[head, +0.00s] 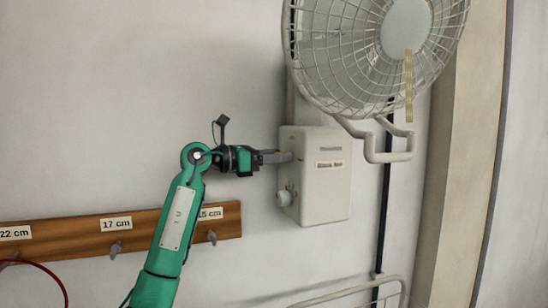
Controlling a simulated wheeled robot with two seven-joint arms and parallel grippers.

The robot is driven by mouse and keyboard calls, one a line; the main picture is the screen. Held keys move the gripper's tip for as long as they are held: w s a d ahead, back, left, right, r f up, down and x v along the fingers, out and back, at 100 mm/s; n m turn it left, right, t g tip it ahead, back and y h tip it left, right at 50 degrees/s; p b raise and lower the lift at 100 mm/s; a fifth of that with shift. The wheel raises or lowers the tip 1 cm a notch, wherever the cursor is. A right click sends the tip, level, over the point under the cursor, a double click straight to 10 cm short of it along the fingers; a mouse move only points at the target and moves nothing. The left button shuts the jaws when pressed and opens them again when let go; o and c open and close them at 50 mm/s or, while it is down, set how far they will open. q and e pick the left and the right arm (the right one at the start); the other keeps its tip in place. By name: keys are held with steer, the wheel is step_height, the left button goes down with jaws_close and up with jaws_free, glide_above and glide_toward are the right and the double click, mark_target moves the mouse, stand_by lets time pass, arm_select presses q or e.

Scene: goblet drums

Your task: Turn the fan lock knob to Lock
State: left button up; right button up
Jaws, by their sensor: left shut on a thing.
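A white control box (325,180) is on the wall below the fan. A round pale knob (284,198) sticks out low on its left side, clear of my gripper. My left gripper (284,157) reaches in from the left. Its fingers are shut on a small part high on the box's left side, apparently the fan lock knob. The fingers mostly hide that part, so I cannot tell which way it is turned. The box's front label is too small to read. My right gripper is not in view.
A white caged fan (375,45) with a tan strip (409,85) hangs just above the box, with a bent white bracket (385,158) at right. A wooden peg rail (75,235) with size labels runs along the lower left. A white wire frame (370,290) is below. The upper left wall is clear.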

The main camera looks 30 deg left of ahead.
arm_select(q)
steer(key=shift+s+d+f+m+b, duration=0.1)
steer(key=shift+m+b, duration=1.25)
steer(key=shift+m, duration=1.6)
steer(key=shift+d+f+m+b, duration=0.1)
steer(key=shift+m+b, duration=1.3)
steer(key=shift+m, duration=1.5)
steer(key=shift+s+f+m+b, duration=0.1)
steer(key=shift+m+b, duration=1.25)
steer(key=shift+m, duration=1.6)
steer(key=o, duration=1)
